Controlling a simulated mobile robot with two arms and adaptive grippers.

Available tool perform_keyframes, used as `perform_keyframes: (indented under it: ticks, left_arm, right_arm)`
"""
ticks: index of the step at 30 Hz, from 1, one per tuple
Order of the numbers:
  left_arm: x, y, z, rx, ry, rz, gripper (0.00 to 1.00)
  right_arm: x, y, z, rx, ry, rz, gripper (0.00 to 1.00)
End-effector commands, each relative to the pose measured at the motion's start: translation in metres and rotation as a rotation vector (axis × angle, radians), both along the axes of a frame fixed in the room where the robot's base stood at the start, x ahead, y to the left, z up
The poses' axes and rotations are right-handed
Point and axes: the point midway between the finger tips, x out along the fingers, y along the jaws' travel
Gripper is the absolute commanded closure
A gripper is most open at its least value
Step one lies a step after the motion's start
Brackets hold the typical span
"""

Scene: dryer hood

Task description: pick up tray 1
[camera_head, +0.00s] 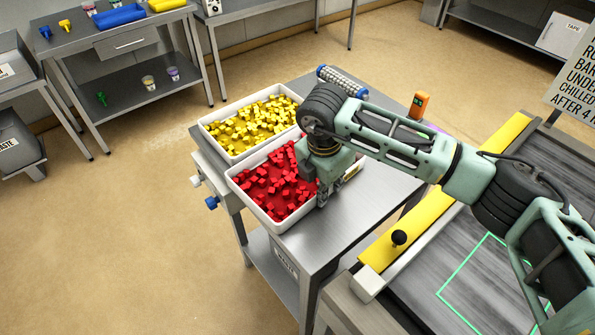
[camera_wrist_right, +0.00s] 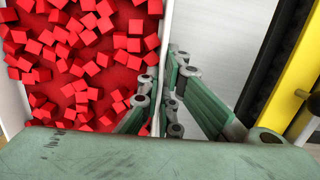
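A white tray of red cubes (camera_head: 241,188) sits on the steel table, and its wall also shows in the wrist view (camera_wrist_right: 167,40). A white tray of yellow cubes (camera_head: 208,131) stands right behind it. I see no number on either tray. My right gripper (camera_head: 323,196) points down at the right wall of the red tray. In the wrist view its fingers (camera_wrist_right: 161,90) are close together on both sides of that wall, and they look shut on it. One finger is inside among the cubes and partly hidden. My left gripper is not in view.
The steel table (camera_head: 375,185) is mostly bare right of the trays, with an orange device (camera_head: 419,105) and a blue-ended roller (camera_head: 342,80) at the back. A conveyor with a yellow rail (camera_head: 432,212) and a black knob (camera_head: 398,238) runs along the right.

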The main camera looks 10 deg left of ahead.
Motion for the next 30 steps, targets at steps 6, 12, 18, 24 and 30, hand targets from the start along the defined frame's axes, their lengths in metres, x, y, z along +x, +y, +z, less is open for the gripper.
perform_keyframes:
  ticks: [6,12,18,24,30]
  left_arm:
    - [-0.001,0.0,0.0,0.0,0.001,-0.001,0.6]
    - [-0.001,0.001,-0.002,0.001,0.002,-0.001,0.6]
    - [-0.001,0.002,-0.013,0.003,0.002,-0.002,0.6]
    - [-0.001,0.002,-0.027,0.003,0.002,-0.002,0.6]
    - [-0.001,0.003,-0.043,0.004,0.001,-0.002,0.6]
  right_arm:
    - [0.001,0.001,0.002,0.004,-0.005,0.0,1.0]
    - [0.001,0.001,0.005,0.003,-0.004,0.0,1.0]
    - [0.002,0.001,0.022,0.006,-0.007,0.0,1.0]
    - [-0.006,-0.01,0.047,0.004,-0.006,0.0,1.0]
    - [-0.032,-0.04,0.069,0.004,-0.01,0.0,1.0]
